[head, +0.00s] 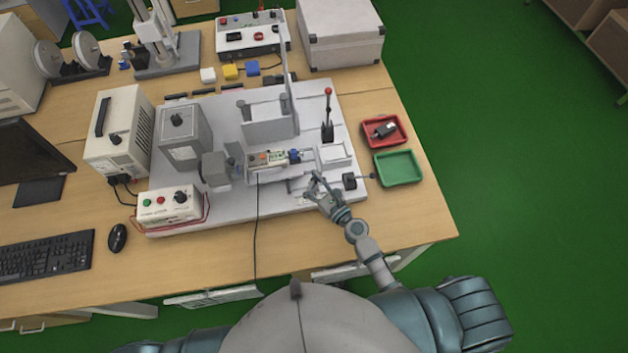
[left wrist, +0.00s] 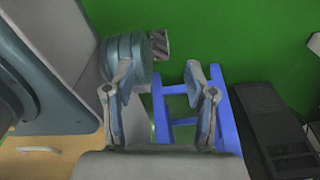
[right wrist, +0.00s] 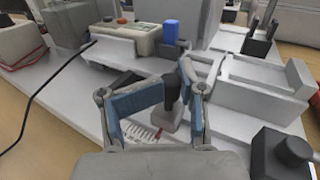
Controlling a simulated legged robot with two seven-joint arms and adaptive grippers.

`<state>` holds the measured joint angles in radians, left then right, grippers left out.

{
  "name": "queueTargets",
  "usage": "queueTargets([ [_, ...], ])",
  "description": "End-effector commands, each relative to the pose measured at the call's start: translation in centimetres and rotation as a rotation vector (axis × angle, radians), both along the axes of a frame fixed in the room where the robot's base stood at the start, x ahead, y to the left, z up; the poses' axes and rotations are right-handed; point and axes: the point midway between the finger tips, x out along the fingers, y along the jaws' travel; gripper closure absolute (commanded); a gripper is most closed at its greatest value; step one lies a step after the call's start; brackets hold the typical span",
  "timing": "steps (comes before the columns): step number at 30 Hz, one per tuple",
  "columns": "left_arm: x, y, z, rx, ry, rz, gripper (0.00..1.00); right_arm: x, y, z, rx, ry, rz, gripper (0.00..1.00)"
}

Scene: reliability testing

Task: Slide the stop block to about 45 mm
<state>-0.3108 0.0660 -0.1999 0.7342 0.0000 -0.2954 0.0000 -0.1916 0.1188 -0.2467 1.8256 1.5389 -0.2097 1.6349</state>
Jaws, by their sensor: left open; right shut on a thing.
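My right gripper (head: 318,184) reaches the front of the grey test rig. In the right wrist view my right gripper (right wrist: 176,78) is shut on the dark upright knob of the stop block (right wrist: 170,120). The block's small grey body shows below the fingers, next to a white scale (right wrist: 144,132) with red marks. The scale's reading is too small to make out. In the head view the gripper largely hides the block. My left gripper (left wrist: 159,72) is open and empty in the left wrist view, away from the rig; it does not show in the head view.
The rig's grey base plate (head: 220,212) lies on a wooden table. A device with a blue part (head: 294,156) lies in the fixture behind the gripper. A black knob (head: 349,181) is close right. Red (head: 371,133) and green (head: 412,167) trays stand at the right.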

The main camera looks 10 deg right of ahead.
Motion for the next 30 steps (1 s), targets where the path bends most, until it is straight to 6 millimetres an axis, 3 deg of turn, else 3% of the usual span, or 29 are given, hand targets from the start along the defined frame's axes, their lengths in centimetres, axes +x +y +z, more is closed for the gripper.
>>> queueTargets([
  [3, -0.6, -0.2, -0.2, -0.001, 0.012, -0.002, 0.45, 0.4, -0.7, -0.4, -0.012, 0.002, -0.023, 1.00],
  [4, -0.7, 0.0, -0.2, 0.001, 0.013, -0.003, 0.45, 0.4, -0.6, -0.4, -0.012, 0.002, -0.022, 0.54],
  [12, -1.4, 2.6, -0.2, 0.033, 0.023, 0.000, 0.45, 0.1, -0.5, -0.3, -0.008, 0.002, -0.015, 0.53],
  [17, -0.7, 1.4, 0.0, 0.021, 0.014, 0.002, 0.45, -0.5, -0.9, -0.3, -0.004, 0.003, -0.014, 0.53],
  [30, -0.7, 1.6, -0.1, 0.018, 0.015, -0.001, 0.45, -8.3, -4.0, -0.5, -0.014, 0.009, -0.018, 0.53],
])
